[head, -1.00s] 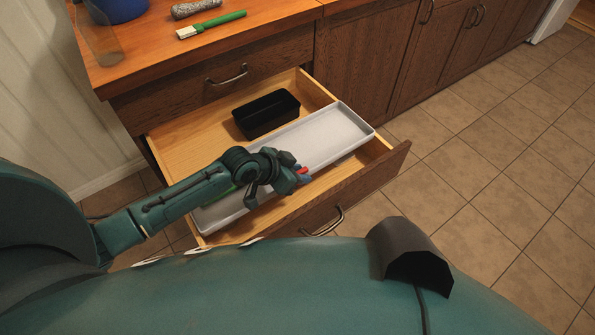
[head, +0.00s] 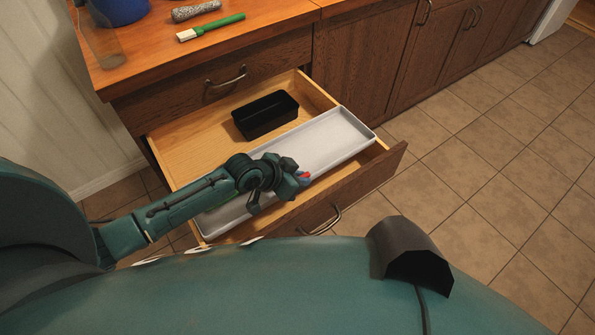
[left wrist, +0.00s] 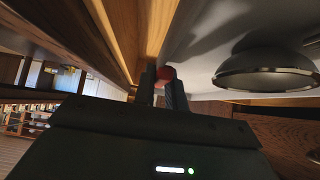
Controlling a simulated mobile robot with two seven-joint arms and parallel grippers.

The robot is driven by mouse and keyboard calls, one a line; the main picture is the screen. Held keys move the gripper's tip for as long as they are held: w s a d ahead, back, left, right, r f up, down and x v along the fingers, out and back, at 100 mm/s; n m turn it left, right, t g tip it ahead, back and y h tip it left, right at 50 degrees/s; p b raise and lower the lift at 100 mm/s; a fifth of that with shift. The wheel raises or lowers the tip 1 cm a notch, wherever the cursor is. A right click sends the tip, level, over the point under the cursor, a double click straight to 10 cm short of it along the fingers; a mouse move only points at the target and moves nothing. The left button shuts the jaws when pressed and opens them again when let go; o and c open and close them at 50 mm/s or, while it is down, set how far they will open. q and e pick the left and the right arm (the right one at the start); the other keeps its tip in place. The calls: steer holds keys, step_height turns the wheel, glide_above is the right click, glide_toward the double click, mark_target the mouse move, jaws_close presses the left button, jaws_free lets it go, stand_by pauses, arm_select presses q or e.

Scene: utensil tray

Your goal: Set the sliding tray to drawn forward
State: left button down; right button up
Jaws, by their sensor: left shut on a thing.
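The sliding tray (head: 335,140) is a long, shallow, light grey tray lying across the front part of the open wooden drawer (head: 185,150), close behind the drawer front (head: 370,178). My left gripper (head: 301,180) reaches in from the left over the tray and is shut on a small red piece (head: 305,175). The red piece also shows in the left wrist view (left wrist: 166,73) between the two fingers. How it joins the tray is hidden by the gripper. My arm covers part of the tray's left half. My right gripper is not in view.
A black box (head: 266,122) sits in the drawer behind the tray. The counter holds a green-handled brush (head: 215,27), a grey roll-like object (head: 195,10), a blue container (head: 122,8) and a clear container (head: 97,38). The tiled floor (head: 480,180) at right is clear.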

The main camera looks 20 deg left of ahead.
arm_select(q)
steer(key=shift+s+d, duration=0.2)
steer(key=shift+d, duration=0.1)
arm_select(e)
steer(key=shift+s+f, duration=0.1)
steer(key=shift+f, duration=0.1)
arm_select(q)
steer(key=c, duration=1.4)
jaws_free()
steer(key=shift+c, duration=0.2)
steer(key=shift+a, duration=0.1)
steer(key=shift+a+r, duration=0.1)
steer(key=shift+r, duration=0.05)
steer(key=p+v, duration=0.1)
steer(key=v, duration=1.1)
steer(key=shift+s+r+p, duration=0.25)
steer(key=shift+s+p, duration=0.1)
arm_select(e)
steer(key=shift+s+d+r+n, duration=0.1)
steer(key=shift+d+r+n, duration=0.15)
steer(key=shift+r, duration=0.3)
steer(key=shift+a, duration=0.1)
